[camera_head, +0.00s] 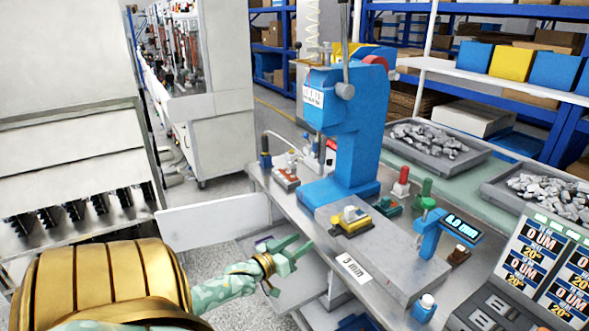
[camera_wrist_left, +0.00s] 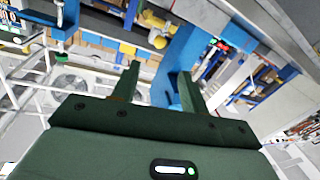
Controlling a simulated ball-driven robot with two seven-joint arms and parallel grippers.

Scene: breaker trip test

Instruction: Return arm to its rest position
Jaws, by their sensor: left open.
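My left arm comes in from the lower left in the head view, with a gold-banded section and a pale green patterned forearm. Its green gripper (camera_head: 302,246) points right, with its fingers apart and nothing between them. It is in the air beside the left edge of the grey workbench (camera_head: 285,200). In the left wrist view the dark green fingers (camera_wrist_left: 160,76) are spread and empty. My right gripper is in neither view.
A blue press (camera_head: 350,130) stands on the bench, with a yellow-and-grey part (camera_head: 351,221) on the grey plate before it. A blue gauge (camera_head: 432,233) and a display panel (camera_head: 540,270) are to the right. A white machine (camera_head: 205,90) stands behind.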

